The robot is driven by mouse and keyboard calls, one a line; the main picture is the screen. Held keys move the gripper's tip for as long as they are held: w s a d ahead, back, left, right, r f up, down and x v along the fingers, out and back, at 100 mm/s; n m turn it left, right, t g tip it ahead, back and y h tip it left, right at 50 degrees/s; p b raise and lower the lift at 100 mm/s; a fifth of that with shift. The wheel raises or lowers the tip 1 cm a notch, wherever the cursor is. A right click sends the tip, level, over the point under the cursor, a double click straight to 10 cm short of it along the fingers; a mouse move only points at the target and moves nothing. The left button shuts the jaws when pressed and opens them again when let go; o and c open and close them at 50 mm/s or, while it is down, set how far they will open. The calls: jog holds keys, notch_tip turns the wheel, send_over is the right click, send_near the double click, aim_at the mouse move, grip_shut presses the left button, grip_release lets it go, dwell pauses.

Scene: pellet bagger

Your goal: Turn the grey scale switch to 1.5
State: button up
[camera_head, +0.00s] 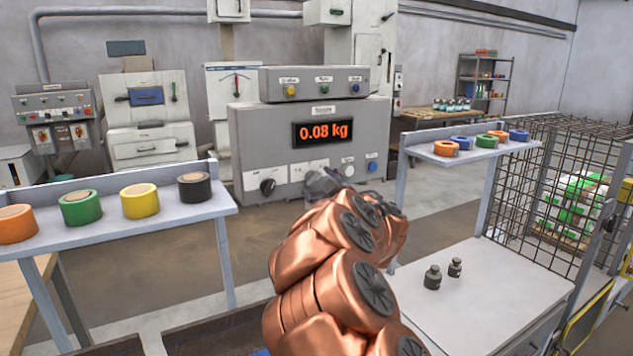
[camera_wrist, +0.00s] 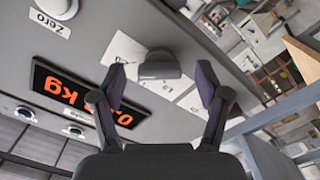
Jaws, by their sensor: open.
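The grey scale switch (camera_wrist: 160,66) shows in the wrist view as a rounded grey knob on a white label plate (camera_wrist: 122,48). My gripper (camera_wrist: 162,76) is open, with one dark finger on each side of the switch and a visible gap to each. I cannot tell how far the fingertips reach along it. In the head view my gripper (camera_head: 322,183) is at the front panel of the grey scale unit (camera_head: 262,150), and it and my arm largely hide the switch. The switch's setting and its scale marks are not readable.
The lit display (camera_head: 323,133) reads 0.08 kg. A black knob (camera_head: 268,186) sits left of my gripper, and a blue button (camera_head: 372,166) sits right. Shelves with tape rolls stand at left (camera_head: 110,222) and right (camera_head: 470,152). Two weights stand on the white table (camera_head: 480,300).

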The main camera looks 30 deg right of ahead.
jog(key=shift+w+d, duration=0.1)
jog(key=shift+w, duration=0.55)
jog(key=c, duration=1.2)
